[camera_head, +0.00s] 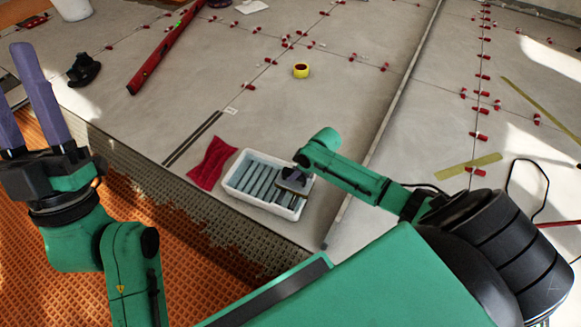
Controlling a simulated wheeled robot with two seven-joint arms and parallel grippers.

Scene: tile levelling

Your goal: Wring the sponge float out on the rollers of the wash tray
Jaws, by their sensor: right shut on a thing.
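The wash tray (240,192), a white rectangular tub with grey-blue rollers (258,178) across it, stands on the grey tiled floor near its front edge. My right gripper (292,176) is shut on the sponge float (291,186), over the right end of the tray. The float is small in view and partly covered by the gripper. I cannot tell whether it touches the rollers. My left gripper (18,85), with purple fingers apart, is empty at the far left, away from the tray.
A crumpled red cloth (212,162) lies just left of the tray. A long metal straightedge (385,125) runs right of the tray. Red clips line the tile joints.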

